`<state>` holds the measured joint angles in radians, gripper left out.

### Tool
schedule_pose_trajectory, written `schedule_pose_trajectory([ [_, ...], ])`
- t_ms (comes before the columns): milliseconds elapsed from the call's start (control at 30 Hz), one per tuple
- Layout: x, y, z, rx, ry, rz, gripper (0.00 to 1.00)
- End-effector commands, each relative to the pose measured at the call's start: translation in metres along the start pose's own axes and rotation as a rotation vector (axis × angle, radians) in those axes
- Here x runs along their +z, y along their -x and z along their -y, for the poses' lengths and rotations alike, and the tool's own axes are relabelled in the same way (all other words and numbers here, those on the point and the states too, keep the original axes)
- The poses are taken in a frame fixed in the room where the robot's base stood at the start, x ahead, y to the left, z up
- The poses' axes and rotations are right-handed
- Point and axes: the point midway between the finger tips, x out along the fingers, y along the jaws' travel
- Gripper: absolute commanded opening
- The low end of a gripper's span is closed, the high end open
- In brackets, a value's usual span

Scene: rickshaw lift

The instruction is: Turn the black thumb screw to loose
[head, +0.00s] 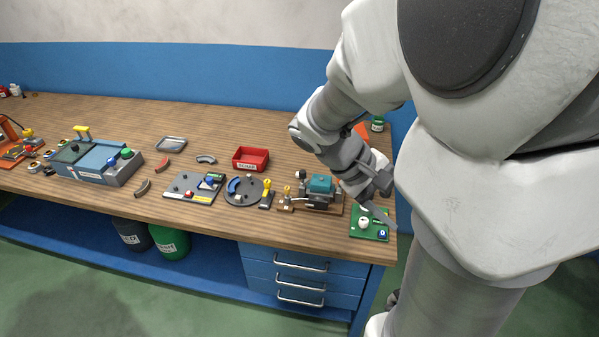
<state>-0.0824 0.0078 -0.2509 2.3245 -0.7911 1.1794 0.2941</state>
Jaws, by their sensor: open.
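I cannot pick out the black thumb screw with certainty in the head view; the fittings are small and my arm covers part of the right end of the bench. My gripper (383,200) is open and empty at the right end. It is above and in front of a green board (357,234) with a white round knob (364,223) and small fittings. Just left of the gripper is a grey clamp-like device with a teal block (321,184), on a wooden base. Whether my fingers touch anything is hard to tell.
Left along the wooden bench (220,125) are a dark round disc fixture (237,198), a grey plate with small parts (177,191), a red bin (250,158), a metal tray (171,144) and a blue-grey button box (95,165). The bench's back strip is mostly clear.

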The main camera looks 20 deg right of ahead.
Motion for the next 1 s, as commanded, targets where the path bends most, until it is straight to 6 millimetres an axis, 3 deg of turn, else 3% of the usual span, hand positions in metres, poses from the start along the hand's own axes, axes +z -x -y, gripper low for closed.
schedule_pose_trajectory([
  [267, 0.0, 0.061, 0.07, -0.377, -0.08, -0.34, 0.61],
  [467, -0.034, 0.135, 0.126, -0.675, -0.144, -0.679, 0.61],
  [600, -0.085, 0.184, 0.152, -0.85, -0.237, -0.883, 0.61],
  [700, -0.13, 0.207, 0.162, -0.931, -0.338, -0.984, 0.61],
  [833, -0.191, 0.216, 0.17, -0.971, -0.495, -1.073, 0.61],
  [1000, -0.261, 0.201, 0.178, -0.932, -0.695, -1.139, 0.61],
])
